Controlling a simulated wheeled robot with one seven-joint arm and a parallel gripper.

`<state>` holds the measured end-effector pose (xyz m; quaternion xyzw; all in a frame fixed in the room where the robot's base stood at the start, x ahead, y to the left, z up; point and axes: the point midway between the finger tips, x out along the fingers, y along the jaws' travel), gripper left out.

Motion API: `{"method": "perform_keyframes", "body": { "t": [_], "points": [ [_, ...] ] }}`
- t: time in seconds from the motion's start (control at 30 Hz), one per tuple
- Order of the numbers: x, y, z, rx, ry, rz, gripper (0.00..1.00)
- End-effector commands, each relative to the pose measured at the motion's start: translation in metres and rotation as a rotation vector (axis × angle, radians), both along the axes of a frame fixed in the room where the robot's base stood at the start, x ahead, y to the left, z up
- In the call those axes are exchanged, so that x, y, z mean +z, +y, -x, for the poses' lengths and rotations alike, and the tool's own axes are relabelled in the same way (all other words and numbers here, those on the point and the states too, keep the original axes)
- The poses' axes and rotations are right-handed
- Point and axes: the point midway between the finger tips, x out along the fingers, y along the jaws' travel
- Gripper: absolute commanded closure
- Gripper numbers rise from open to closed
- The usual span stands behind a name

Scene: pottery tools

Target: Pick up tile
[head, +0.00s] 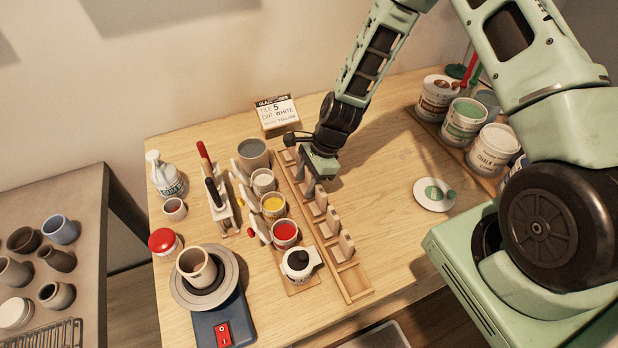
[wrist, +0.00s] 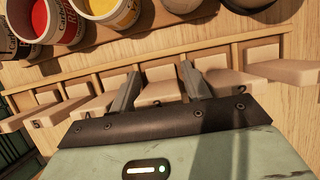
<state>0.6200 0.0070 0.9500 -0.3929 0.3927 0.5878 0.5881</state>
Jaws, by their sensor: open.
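Several pale tiles stand in slots of a long wooden rack (head: 352,281), which also shows in the wrist view (wrist: 108,66). Some tiles bear numbers; the one at the far left of the wrist view, tile 5 (wrist: 32,117), reads 5. In the head view my gripper (head: 316,184) is down at the rack's far half and hides some tiles there. In the wrist view my gripper (wrist: 160,72) is open, with one finger on each side of a tile marked 3 (wrist: 160,92). I cannot tell whether the fingers touch it.
A card (head: 278,113) reading "tile 5, dip white" and "yellow" stands behind the rack. Glaze cups, including yellow (head: 273,206) and red (head: 285,233), line the rack's left side. A white disc (head: 434,194) lies to the right on otherwise clear table.

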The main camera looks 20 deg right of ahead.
Motion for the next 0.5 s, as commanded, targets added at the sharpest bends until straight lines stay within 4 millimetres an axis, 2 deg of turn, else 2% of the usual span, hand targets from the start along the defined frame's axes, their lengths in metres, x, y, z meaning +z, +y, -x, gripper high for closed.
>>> {"method": "perform_keyframes", "body": {
  "t": [0.27,0.3,0.4,0.5],
  "points": [
    [-0.0024,0.0007,0.0002,0.000,0.000,0.000,0.53],
    [-0.0024,0.0007,0.0002,0.000,0.000,0.000,0.64],
    [-0.0023,0.0007,0.0002,0.000,0.000,0.000,0.88],
    [-0.0021,0.0007,0.0002,0.000,0.000,0.000,0.88]
  ]
}}
